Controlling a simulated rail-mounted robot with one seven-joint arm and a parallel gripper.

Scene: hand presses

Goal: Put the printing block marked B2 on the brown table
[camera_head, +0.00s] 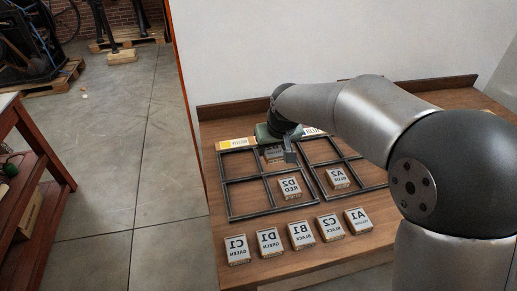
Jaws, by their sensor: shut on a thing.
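My gripper (281,155) is over the far right compartment of the left dark frame (228,200) on the wooden table (213,243). It is shut on a pale printing block (272,154), partly hidden by the gripper; its mark is not readable. I cannot tell whether the block touches the table. No mark B2 is readable on any block in view. At the left edge stands a separate reddish-brown table (46,160) with a lower shelf, only partly in view.
Block D2 (289,188) lies in the left frame and A2 (337,178) in the right frame (330,199). In front are C1 (236,248), D1 (269,241), B1 (301,235), C2 (330,227) and A1 (358,220). Bare floor (140,150) separates the tables.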

